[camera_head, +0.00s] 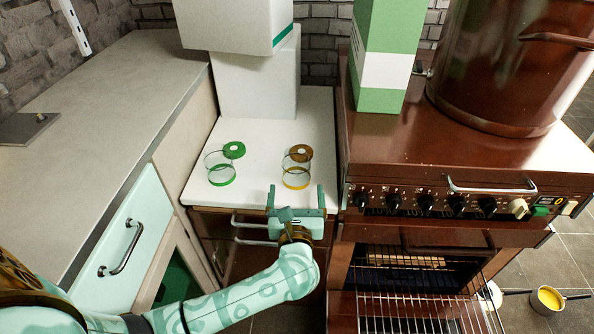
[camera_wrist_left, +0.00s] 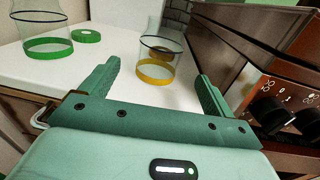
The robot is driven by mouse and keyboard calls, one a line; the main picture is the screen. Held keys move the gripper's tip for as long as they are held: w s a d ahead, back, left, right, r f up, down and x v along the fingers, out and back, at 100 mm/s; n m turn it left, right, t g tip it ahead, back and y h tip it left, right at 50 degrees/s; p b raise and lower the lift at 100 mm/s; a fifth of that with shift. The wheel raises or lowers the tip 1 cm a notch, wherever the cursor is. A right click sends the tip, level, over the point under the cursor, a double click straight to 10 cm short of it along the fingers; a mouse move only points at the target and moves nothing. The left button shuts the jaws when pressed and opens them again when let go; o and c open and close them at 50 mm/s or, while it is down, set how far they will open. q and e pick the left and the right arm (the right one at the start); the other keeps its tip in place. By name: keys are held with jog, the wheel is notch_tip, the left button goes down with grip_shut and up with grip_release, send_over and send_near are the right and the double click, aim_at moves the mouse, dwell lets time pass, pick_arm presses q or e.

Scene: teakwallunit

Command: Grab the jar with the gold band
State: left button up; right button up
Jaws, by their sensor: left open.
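The jar with the gold band (camera_head: 296,182) is clear glass and stands upright on the white counter (camera_head: 262,120), with a brown-gold lid (camera_head: 300,152) behind it. It also shows in the left wrist view (camera_wrist_left: 155,72), with a dark rim and the gold band round its base. My left gripper (camera_head: 295,188) is open and empty at the counter's front edge. Its fingers point at the gold-banded jar, which appears between and just beyond the fingertips, apart from them. A similar jar with a green band (camera_head: 221,177) stands to the left. My right gripper is not in view.
A green lid (camera_head: 234,149) lies behind the green-banded jar. The brown stove (camera_head: 440,150) with knobs rises close on the right, its oven rack (camera_head: 420,310) out. White boxes (camera_head: 255,85) stand at the counter's back. A green-and-white carton (camera_head: 384,70) and large pot (camera_head: 500,75) stand on the stove.

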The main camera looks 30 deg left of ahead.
aim_at(296, 177)
pick_arm(q)
jog(key=x, duration=0.3)
jog(key=shift+w, duration=0.1)
jog(key=b+x, duration=0.2)
jog(key=x, duration=0.3)
jog(key=shift+r, duration=0.3)
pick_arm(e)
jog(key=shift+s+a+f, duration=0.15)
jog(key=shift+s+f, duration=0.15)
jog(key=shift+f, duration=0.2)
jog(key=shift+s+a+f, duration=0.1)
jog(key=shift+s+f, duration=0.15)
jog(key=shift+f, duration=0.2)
pick_arm(q)
jog(key=c, duration=1.1)
